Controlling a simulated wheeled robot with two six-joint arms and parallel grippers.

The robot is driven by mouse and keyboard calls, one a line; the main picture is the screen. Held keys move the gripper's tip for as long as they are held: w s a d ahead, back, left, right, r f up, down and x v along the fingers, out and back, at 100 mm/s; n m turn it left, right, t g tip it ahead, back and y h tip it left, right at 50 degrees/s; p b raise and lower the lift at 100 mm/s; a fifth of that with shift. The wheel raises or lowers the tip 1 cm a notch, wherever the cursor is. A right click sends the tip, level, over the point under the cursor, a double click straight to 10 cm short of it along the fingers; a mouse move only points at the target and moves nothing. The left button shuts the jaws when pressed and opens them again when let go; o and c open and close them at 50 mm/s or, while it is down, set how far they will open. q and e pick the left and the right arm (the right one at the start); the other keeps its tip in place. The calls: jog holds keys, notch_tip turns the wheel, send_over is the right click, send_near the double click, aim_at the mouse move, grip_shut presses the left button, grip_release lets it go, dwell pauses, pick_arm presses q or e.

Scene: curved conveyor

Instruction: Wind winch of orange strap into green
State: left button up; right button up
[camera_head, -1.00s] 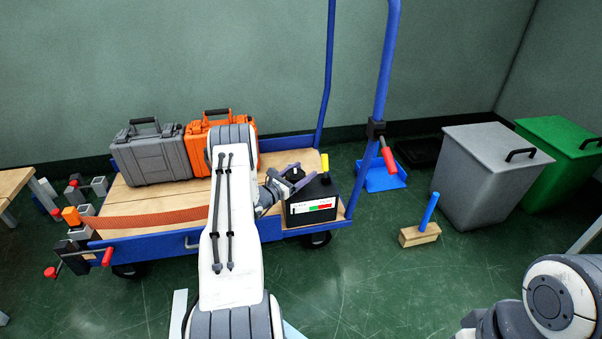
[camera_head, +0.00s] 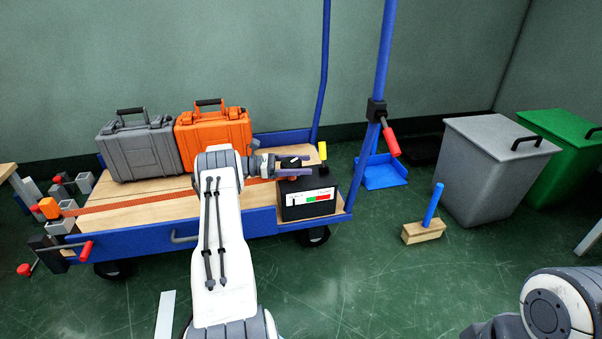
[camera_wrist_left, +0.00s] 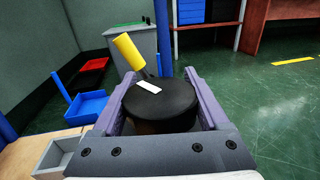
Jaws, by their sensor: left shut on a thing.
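The black winch (camera_head: 290,213) sits at the right end of the blue cart; its front panel (camera_head: 308,198) has a white, a green and a red part. I cannot make out a pointer surely. The orange strap (camera_head: 130,203) runs nearly straight across the deck from an orange block (camera_head: 49,208) at the left to the winch. My left gripper (camera_head: 295,165) is shut on the winch's round black knob. In the left wrist view the knob (camera_wrist_left: 175,100) lies between the fingers (camera_wrist_left: 165,105), with a white mark and a tilted yellow handle (camera_wrist_left: 128,50). My right gripper is out of view.
A grey case (camera_head: 140,150) and an orange case (camera_head: 213,142) stand behind the strap. The cart's blue handle post (camera_head: 381,80) rises right of the winch. A blue-handled wooden block (camera_head: 423,231) and grey bin (camera_head: 492,165) stand on the floor at right.

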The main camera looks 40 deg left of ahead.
pick_arm(q)
jog(key=shift+s+d+f+m+g+h+b, duration=0.15)
jog(key=shift+m+g+h+b, duration=0.3)
jog(key=shift+g, duration=0.25)
jog(key=o, duration=1.2)
jog(key=shift+o, duration=0.2)
